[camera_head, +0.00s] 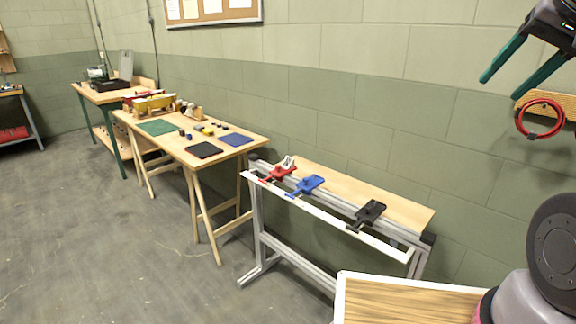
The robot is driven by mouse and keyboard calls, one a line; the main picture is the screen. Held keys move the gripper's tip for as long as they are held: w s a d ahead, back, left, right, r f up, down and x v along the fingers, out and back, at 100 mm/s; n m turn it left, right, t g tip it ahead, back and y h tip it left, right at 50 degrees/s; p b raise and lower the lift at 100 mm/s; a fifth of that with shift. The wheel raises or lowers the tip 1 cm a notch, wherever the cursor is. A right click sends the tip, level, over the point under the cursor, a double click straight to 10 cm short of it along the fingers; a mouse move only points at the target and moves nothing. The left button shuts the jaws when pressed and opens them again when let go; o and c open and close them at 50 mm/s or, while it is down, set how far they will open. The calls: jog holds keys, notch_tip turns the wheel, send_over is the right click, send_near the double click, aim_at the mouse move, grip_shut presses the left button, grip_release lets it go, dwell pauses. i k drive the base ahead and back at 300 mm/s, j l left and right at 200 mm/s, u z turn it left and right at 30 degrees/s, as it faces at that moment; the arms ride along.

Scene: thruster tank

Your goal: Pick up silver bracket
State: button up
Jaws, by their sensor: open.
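My gripper (501,88) is at the upper right, high in front of the wall. Its two green fingers are apart with nothing between them. A small pale silver-white piece (288,162) sits at the red clamp (277,175) on the aluminium-framed bench; it may be the silver bracket, but it is too small to be sure. My gripper is far to its right and well above it.
The framed bench (395,204) also carries a blue clamp (308,186) and a black clamp (370,213). A wooden table (222,156) with mats and small parts stands to the left. A red cable coil (541,119) hangs at right. The left floor is clear.

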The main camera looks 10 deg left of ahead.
aim_at(290, 160)
jog(key=j+z, duration=0.15)
jog(key=j, duration=0.35)
jog(key=k+j+z, duration=0.1)
jog(key=j, duration=0.4)
jog(key=k+j+z, duration=0.15)
jog(key=j, duration=0.4)
jog(key=i+j+z, duration=0.2)
jog(key=i+j, duration=0.15)
jog(key=j, duration=0.25)
jog(key=i+j+z, duration=0.1)
jog(key=j, duration=0.25)
jog(key=i+j+z, duration=0.1)
jog(key=j, duration=0.25)
jog(key=i+j+z, duration=0.1)
jog(key=i+j, duration=0.15)
jog(key=i+j+z, duration=0.1)
jog(key=j, duration=0.35)
